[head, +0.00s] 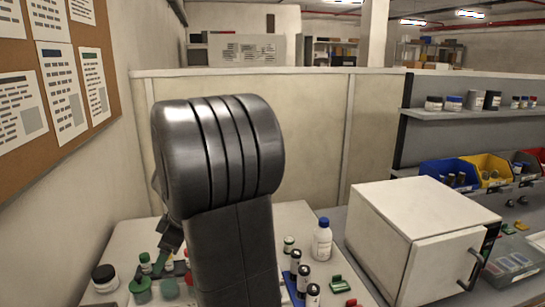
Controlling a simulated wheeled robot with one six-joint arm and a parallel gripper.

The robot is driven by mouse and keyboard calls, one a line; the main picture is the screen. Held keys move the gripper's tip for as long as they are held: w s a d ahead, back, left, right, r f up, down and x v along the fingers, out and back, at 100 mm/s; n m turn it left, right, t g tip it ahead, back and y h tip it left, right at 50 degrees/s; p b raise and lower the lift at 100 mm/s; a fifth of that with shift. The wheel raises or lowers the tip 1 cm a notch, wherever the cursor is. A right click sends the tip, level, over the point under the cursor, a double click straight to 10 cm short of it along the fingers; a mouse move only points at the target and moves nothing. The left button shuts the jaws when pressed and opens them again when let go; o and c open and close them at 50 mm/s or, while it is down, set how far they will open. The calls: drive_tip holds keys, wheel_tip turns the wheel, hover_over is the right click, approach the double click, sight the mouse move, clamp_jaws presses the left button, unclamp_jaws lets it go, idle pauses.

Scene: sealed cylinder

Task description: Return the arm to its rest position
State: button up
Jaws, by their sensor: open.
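My arm stands large in the middle of the head view and hides much of the table behind it. My gripper (168,258) shows small and dark at the arm's left edge, low over the white table (295,217), close to some green-capped containers. It is open, and I see nothing held in it. Part of it is hidden by the arm and blends with the dark items there.
A dark-lidded jar (105,278) and green pots (141,290) stand at left. Right of my arm are a blue-capped bottle (322,240), several vials (303,279) and a white box-like device (420,235). A wall with a notice board (100,20) is close at left.

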wheel_tip(320, 180, down, 6)
drive_tip(key=shift+f+p, duration=0.25)
drive_tip(key=shift+p, duration=0.05)
drive_tip(key=shift+w+d+r, duration=0.15)
drive_tip(key=shift+d+r, duration=0.1)
drive_tip(key=shift+r, duration=0.05)
drive_tip(key=b+v, duration=0.1)
drive_tip(key=v, duration=0.4)
